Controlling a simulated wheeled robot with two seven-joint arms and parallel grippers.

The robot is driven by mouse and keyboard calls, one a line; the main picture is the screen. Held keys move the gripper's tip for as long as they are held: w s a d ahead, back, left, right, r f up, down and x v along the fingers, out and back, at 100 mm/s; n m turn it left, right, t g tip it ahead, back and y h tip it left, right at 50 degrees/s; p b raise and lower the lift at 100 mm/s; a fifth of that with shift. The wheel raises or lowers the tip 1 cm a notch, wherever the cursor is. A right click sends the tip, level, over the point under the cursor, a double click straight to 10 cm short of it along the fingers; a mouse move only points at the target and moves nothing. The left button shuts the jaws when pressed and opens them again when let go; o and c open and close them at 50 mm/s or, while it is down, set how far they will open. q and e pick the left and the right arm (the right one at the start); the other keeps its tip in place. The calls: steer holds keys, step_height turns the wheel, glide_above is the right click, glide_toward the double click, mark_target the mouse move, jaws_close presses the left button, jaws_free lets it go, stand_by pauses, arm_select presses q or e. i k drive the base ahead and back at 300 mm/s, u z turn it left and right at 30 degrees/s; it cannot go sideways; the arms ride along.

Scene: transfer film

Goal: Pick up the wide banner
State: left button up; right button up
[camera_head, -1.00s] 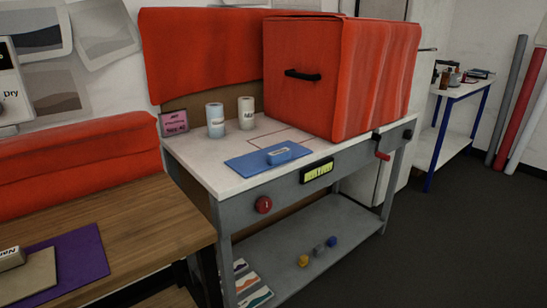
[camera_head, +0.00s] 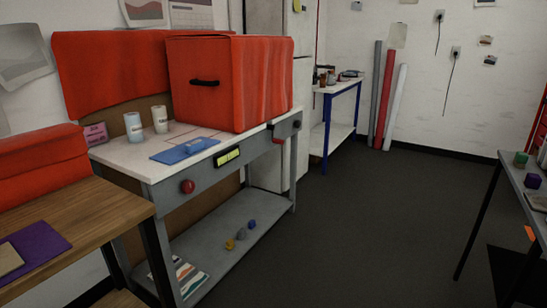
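No thing in view is clearly marked as the wide banner. Three long rolls lean upright against the back wall: a grey roll (camera_head: 376,95), a red roll (camera_head: 385,107) and a white roll (camera_head: 395,107). I cannot tell whether one of them is the banner. Neither of my grippers is in view.
A grey workbench (camera_head: 130,153) bears a large red box (camera_head: 235,95), a blue mat (camera_head: 168,156) and two cups. A wooden table (camera_head: 95,215) stands front left. A blue-legged table (camera_head: 327,130) stands at the back. Another table (camera_head: 515,170) is at the right edge. The middle floor (camera_head: 370,220) is clear.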

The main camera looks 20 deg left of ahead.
mark_target(169, 156)
steer(key=z, duration=0.85)
steer(key=i, duration=0.3)
steer(key=u, duration=1.35)
steer(key=i, duration=1.4)
steer(key=u, duration=1.4)
